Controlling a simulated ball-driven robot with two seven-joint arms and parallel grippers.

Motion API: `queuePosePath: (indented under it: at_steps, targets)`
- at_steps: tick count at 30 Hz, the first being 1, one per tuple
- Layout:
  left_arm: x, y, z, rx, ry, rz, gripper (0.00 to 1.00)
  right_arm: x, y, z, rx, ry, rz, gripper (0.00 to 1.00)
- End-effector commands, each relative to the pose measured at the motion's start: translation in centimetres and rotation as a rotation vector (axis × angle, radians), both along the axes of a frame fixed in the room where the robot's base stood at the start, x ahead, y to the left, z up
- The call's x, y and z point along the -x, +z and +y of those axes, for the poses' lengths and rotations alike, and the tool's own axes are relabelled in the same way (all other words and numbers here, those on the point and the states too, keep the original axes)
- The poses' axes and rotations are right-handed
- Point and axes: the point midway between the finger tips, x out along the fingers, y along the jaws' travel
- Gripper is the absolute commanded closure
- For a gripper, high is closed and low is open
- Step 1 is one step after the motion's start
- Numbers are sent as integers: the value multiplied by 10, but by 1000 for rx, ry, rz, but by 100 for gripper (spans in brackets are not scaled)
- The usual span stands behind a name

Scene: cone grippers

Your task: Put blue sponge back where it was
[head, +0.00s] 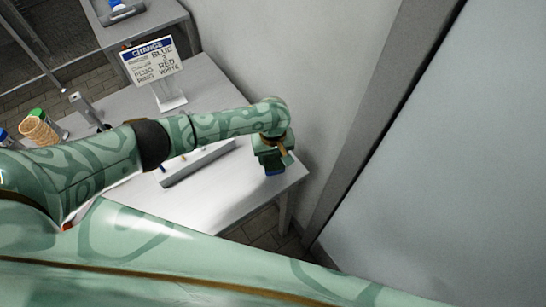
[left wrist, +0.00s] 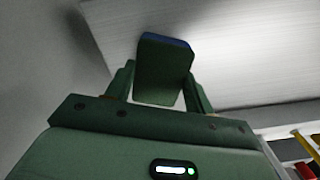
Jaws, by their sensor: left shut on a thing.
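My left gripper (head: 272,160) is shut on the blue sponge (head: 274,170), near the right end of the white table (head: 232,204). In the left wrist view the sponge (left wrist: 164,72) is a dark block with a blue edge, between the two fingers of the left gripper (left wrist: 160,88). I cannot tell whether the sponge touches the table. My right gripper is not in view.
A sign (head: 152,62) headed "CHANGE" stands on the table. A long grey tray or rail (head: 198,163) lies left of the gripper. A tan cone-like stack (head: 38,130) is at the far left. The wall is close on the right.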

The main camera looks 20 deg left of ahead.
Motion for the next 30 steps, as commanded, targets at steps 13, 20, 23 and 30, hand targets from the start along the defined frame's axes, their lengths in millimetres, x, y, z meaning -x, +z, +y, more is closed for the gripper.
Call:
queuePosePath:
  at_steps: [13,20,23,30]
  targets:
    - [0,-1,0,2,0,-1,25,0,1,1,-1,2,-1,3]
    - [0,-1,0,0,0,-1,25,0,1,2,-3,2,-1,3]
    - [-1,5,0,0,-1,-2,25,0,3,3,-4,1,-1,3]
    - [-1,58,0,2,0,-4,25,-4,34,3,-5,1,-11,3]
